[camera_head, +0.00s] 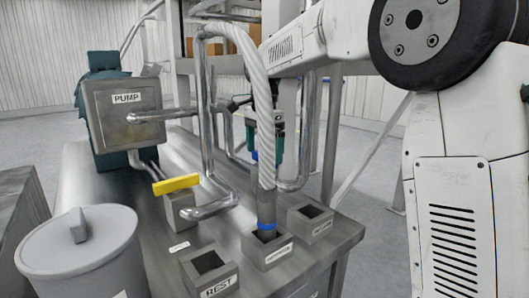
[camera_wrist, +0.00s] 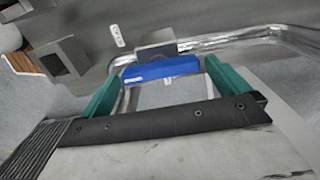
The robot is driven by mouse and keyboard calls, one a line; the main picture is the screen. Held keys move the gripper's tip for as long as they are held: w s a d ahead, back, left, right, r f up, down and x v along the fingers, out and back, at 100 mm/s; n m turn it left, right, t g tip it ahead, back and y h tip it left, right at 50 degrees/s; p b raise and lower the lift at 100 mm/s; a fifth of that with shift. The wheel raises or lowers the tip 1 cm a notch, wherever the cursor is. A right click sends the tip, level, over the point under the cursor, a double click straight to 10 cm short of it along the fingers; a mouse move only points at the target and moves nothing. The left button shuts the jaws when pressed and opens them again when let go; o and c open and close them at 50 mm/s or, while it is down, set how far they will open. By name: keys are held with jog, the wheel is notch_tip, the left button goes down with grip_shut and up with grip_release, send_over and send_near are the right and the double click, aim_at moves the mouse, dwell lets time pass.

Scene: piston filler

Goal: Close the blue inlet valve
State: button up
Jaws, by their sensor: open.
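The blue inlet valve handle (camera_wrist: 160,70) is a flat blue bar in the wrist view, in front of a grey valve block (camera_wrist: 156,51) on a shiny pipe. My gripper (camera_wrist: 166,66) is open, with one green finger near each end of the bar. The bar appears between the fingertips; I cannot tell whether they touch it. In the head view my gripper (camera_head: 266,150) is behind the ribbed hose, which partly hides it. Only a small piece of the blue handle (camera_head: 255,155) shows there.
A yellow valve handle (camera_head: 176,184) sits left of the hose (camera_head: 258,110). The hose end stands in a square holder (camera_head: 267,250), beside an empty REST holder (camera_head: 210,275) and another open holder (camera_head: 310,222). A pump box (camera_head: 122,115) and a lidded grey pot (camera_head: 78,250) stand left.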

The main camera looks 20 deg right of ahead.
jog(key=shift+f, duration=0.65)
jog(key=c, duration=0.7)
